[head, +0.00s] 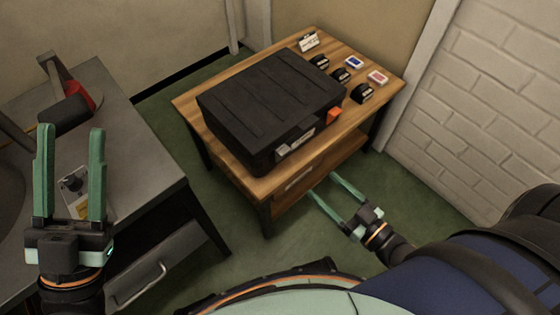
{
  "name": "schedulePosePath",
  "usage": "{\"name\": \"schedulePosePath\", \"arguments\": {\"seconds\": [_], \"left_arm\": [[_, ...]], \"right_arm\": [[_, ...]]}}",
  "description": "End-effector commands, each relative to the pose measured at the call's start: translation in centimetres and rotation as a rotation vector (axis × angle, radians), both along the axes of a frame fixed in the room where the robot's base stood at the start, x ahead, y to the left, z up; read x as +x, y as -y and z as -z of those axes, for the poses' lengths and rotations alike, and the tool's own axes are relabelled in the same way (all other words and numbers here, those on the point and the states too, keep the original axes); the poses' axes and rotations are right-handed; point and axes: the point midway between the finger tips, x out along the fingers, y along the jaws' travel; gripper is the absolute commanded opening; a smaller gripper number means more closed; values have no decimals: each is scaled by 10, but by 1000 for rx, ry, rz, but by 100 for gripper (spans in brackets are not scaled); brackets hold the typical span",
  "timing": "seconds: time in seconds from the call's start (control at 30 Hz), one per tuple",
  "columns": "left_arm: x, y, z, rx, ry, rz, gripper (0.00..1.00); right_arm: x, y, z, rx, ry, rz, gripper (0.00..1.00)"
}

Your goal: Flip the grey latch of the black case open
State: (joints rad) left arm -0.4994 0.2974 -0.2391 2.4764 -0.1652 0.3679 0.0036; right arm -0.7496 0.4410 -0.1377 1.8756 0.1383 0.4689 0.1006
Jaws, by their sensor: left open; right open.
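The black case (268,92) lies with its lid shut on a small wooden table (192,102). A pale grey patch, which may be the grey latch (296,143), shows on its near side; I cannot tell its exact shape or position. An orange piece (334,116) shows at the case's right corner. My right gripper (323,183) is open and empty, below and in front of the table's near edge, apart from the case. My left gripper (71,128) is open, fingers pointing up in the picture, over the grey desk at the left, far from the case.
Several small black items (341,75), a blue-and-white card box (354,62), a red-and-white one (377,77) and a white tag (309,41) stand along the table's right side. A grey desk (135,135) is at the left. A brick wall (480,90) bounds the right.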

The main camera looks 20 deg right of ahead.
Motion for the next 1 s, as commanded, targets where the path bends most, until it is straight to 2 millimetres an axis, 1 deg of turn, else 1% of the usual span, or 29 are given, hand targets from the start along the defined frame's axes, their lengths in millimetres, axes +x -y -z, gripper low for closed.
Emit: {"name": "schedulePosePath", "arguments": {"seconds": [0.03,0.17,0.27,0.37,0.7,0.8,1.0], "left_arm": [[-6,1,5,-2,35,8,50],[-15,2,-1,-6,81,20,50],[-16,2,-1,-8,89,24,50],[-16,2,4,-11,85,28,50],[-15,5,29,1,73,28,50],[-14,6,34,5,72,27,50],[-14,7,39,10,71,24,50]], "right_arm": [[-1,1,11,3,15,-5,72],[0,2,12,10,38,-11,72],[6,0,11,13,44,-13,72],[19,-5,10,13,45,-13,72],[83,-28,11,13,46,-13,72],[97,-33,10,12,45,-14,72],[113,-39,10,12,41,-13,72]]}}
